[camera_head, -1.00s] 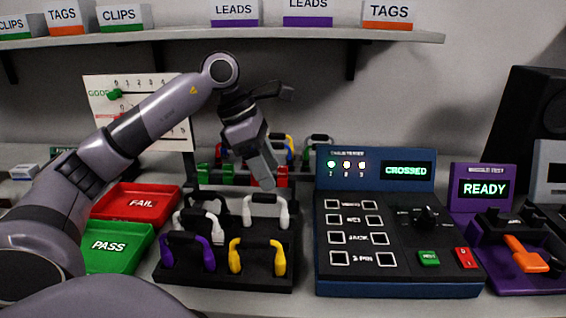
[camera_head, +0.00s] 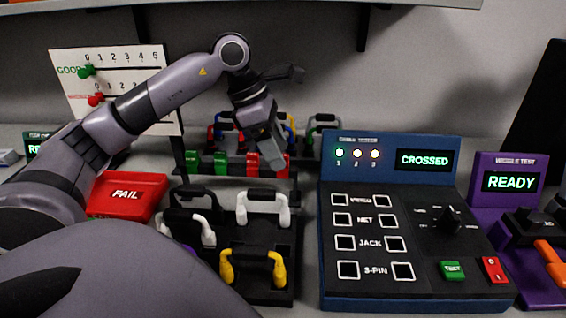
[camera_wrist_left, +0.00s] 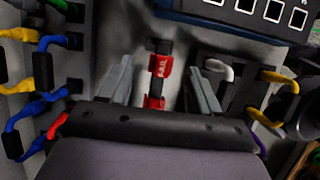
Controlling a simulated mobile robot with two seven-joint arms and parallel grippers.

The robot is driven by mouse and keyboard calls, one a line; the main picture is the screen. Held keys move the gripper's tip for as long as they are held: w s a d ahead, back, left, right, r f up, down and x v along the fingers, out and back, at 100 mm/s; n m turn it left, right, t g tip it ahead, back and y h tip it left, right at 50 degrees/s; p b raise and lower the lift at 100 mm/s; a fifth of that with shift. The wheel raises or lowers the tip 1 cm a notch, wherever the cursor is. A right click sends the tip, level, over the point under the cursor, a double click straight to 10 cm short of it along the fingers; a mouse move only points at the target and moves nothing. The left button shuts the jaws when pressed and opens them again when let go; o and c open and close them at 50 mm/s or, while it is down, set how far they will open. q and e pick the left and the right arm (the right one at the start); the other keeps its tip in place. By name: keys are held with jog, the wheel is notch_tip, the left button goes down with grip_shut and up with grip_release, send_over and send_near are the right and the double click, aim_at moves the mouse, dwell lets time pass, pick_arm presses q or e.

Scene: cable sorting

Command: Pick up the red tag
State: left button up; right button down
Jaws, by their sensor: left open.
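Two red tags stand in the rack behind the cable tray in the head view: one red tag (camera_head: 252,164) is just left of my left gripper (camera_head: 275,166), the other is partly hidden behind its finger. Two green tags (camera_head: 206,163) stand left of the red ones. My right gripper is out of view.
A black tray (camera_head: 265,297) with white and yellow cables stands in front of the rack. The blue cable tester (camera_head: 330,290) is to the right, the purple wiggle tester (camera_head: 480,205) beyond it. A red FAIL tray (camera_head: 150,184) is left. Blue and yellow cables (camera_wrist_left: 22,125) hang at left.

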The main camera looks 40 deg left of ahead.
pick_arm(q)
jog(key=x, duration=0.3)
jog(key=shift+d+f, duration=0.1)
jog(key=shift+d, duration=0.05)
jog(key=c, duration=1.1)
notch_tip(320, 180, up, 23)
jog(key=p, duration=0.7)
jog(key=shift+f, duration=0.1)
